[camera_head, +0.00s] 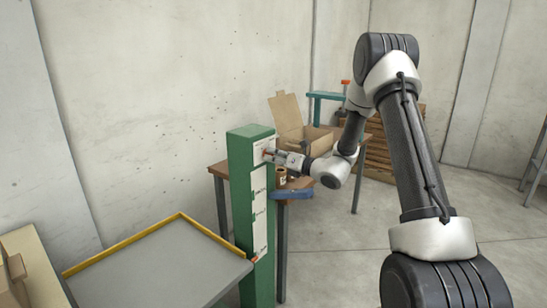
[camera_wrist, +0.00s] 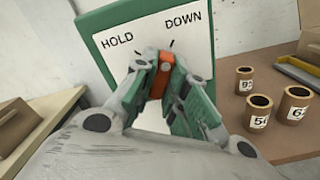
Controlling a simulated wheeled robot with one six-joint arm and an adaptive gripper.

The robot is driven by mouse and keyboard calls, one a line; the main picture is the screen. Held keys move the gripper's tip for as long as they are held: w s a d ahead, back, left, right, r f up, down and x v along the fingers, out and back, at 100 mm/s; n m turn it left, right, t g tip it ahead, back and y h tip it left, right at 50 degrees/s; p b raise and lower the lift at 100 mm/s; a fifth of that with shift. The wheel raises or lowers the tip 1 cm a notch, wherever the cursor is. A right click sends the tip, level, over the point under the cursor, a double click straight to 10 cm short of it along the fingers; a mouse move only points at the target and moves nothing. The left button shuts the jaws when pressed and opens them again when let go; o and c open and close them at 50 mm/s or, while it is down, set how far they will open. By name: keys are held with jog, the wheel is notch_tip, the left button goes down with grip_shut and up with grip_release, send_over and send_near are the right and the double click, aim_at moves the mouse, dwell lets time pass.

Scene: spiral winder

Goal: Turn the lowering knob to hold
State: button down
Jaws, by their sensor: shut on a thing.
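The lowering knob (camera_wrist: 157,62) is orange-red and sits on a white plate (camera_wrist: 195,45) on the green post (camera_wrist: 92,20). The plate reads HOLD at left and DOWN at right, with a short dark mark near each word. My gripper (camera_wrist: 152,80) is shut on the knob, one finger on each side, hiding its lower part. The knob looks roughly upright, between the two words; I cannot tell exactly which mark it points to. In the head view my gripper (camera_head: 273,155) reaches from the right to the top of the green post (camera_head: 240,190), mostly covering the knob.
A wooden table (camera_head: 219,170) behind the post holds an open cardboard box (camera_head: 297,132). Several numbered brown tubes (camera_wrist: 296,105) stand on a brown surface at right in the wrist view. A grey tray with a yellow rim (camera_head: 150,232) lies left of the post. Open floor (camera_head: 340,270) lies right.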

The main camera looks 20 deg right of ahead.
jog(key=n, duration=1)
jog(key=shift+n, duration=2.2)
jog(key=c, duration=1.4)
grip_release()
jog(key=shift+c, duration=0.2)
jog(key=v, duration=1.2)
jog(key=shift+d, duration=0.1)
